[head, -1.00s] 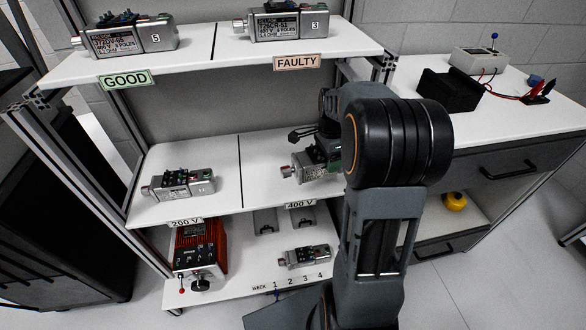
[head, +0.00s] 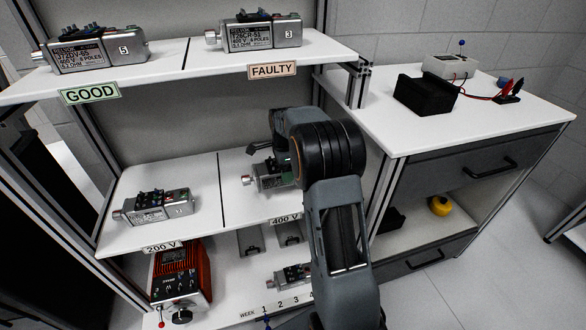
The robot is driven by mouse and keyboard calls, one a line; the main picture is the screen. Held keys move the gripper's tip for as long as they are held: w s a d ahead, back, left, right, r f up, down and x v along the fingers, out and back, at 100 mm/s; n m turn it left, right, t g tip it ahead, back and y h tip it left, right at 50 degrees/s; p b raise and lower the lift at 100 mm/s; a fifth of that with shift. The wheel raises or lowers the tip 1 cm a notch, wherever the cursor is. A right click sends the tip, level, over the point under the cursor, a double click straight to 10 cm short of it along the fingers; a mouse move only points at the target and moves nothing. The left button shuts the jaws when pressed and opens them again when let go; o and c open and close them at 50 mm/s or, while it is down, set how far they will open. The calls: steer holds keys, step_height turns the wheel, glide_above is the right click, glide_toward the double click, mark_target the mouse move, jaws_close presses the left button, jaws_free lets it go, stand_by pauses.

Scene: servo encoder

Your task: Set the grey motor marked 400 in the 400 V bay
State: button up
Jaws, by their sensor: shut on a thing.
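A grey motor (head: 267,180) is at the 400 V bay (head: 240,207) of the middle shelf, just right of the dark divider line. My gripper (head: 284,168) is shut on it. The fingers and the motor's right end are mostly hidden behind my arm, and its marking is not readable. I cannot tell whether the motor touches the shelf or hangs just above it. The 400 V label (head: 285,220) is on the shelf's front edge, partly covered by my arm.
Another grey motor (head: 155,207) lies in the 200 V bay. Motors lie on the GOOD (head: 98,58) and FAULTY (head: 262,36) sections above. Below are a red device (head: 181,275) and another motor (head: 290,276). A bench (head: 500,110) stands at right.

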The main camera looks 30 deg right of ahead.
steer(key=shift+w+a+f, duration=0.15)
steer(key=shift+w+f, duration=0.3)
steer(key=shift+f, duration=0.1)
steer(key=shift+w+a+f, duration=0.15)
steer(key=shift+w+f, duration=0.3)
steer(key=shift+f, duration=0.05)
steer(key=shift+w+f+b, duration=0.2)
steer(key=shift+f+b, duration=0.45)
steer(key=shift+f, duration=1)
steer(key=shift+f, duration=0.15)
steer(key=o, duration=1.8)
steer(key=shift+a+f, duration=0.1)
steer(key=shift+o, duration=0.2)
steer(key=shift+s, duration=0.1)
